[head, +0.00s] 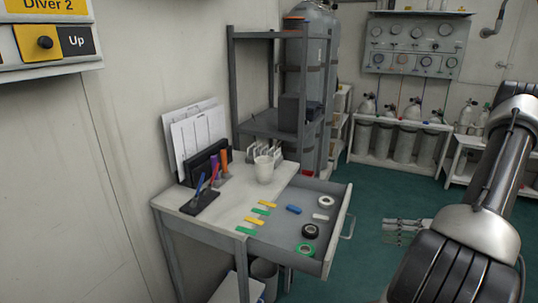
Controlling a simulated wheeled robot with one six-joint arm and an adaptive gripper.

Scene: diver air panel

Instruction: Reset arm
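My arm fills the right side of the head view, bent, with dark links and silver joints. What looks like the end of my gripper (405,230) pokes out to the left from behind the arm, over the green floor. Its fingers are small and pale here, and the rest is hidden behind my arm. I cannot tell whether it is open or shut, and I see nothing clearly held in it.
A desk (222,212) with an open drawer (340,228) holding tape rolls stands left of my arm. A cup (264,170) and pen holder stand on it. A grey shelf (270,124) and gauge panel (413,45) are behind. Green floor (365,205) is clear between.

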